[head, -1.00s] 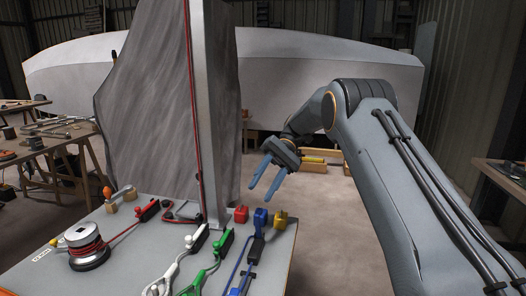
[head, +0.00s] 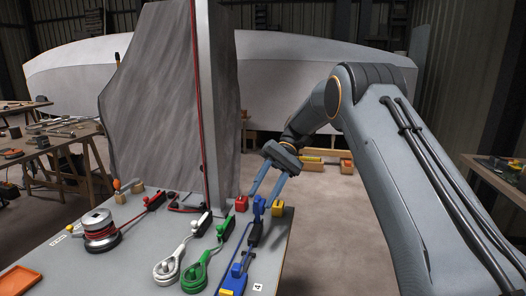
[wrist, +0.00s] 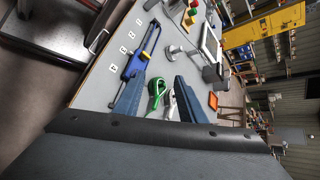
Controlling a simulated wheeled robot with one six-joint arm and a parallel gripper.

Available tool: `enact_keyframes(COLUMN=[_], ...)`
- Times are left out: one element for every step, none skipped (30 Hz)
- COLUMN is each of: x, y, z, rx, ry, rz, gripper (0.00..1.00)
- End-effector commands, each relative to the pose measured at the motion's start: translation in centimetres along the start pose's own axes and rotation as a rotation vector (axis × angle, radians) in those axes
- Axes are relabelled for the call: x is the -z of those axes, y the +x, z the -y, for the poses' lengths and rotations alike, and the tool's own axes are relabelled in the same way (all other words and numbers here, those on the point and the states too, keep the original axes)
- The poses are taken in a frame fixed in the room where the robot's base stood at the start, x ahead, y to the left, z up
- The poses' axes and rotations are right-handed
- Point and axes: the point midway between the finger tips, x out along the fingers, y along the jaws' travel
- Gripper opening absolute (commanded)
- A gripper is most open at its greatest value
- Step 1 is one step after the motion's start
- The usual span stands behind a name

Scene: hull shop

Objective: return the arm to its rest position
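My gripper (head: 265,190) is at the end of my arm, which comes in from the right in the head view. Its two blue fingers are spread apart with nothing between them. They point down above the right part of the grey table, in front of the blue clutch with the blue rope (head: 242,262). In the wrist view my gripper (wrist: 158,92) also shows with its fingers apart. Beyond them lie the green rope coil (wrist: 157,88) and the blue rope (wrist: 140,62). Whether a fingertip touches anything on the table I cannot tell.
The grey table (head: 55,262) carries a winch (head: 100,232) with red rope, a white rope coil (head: 168,266), a red block (head: 241,203), a yellow block (head: 278,208) and an orange tray (head: 18,281). A mast stands at its back edge. The floor right of the table is clear.

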Motion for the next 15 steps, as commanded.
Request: enact_keyframes(x=[-0.3, -0.4, -0.6, -0.7, -0.9, -1.1, -1.3, -1.5, -1.9, -2.2, -2.6, -3.2, -3.7, -4.2, -5.1], y=[0.1, 0.2, 0.3, 0.4, 0.5, 0.7, 0.8, 1.0, 1.2, 1.4, 1.6, 2.0, 2.3, 2.6, 3.0], z=[-0.3, -0.6, -0.9, -1.1, -1.4, -1.9, -2.2, -2.6, -3.1, -3.6, -4.1, -4.8, -5.5, -6.2, -7.3], rx=[-0.01, -0.017, -0.028, -0.036, -0.045, -0.059, -0.069, -0.081, -0.099, -0.112, -0.129, -0.151, -0.172, -0.193, -0.225], ry=[0.014, 0.023, 0.035, 0.045, 0.055, 0.07, 0.08, 0.092, 0.108, 0.121, 0.134, 0.152, 0.166, 0.181, 0.201], rz=[-0.016, -0.027, -0.042, -0.056, -0.069, -0.087, -0.102, -0.118, -0.14, -0.158, -0.178, -0.207, -0.231, -0.257, -0.295], gripper=[0.37, 0.37, 0.37, 0.37, 0.37, 0.37, 0.37, 0.37, 0.37, 0.37, 0.37, 0.37, 0.37, 0.37, 0.37])
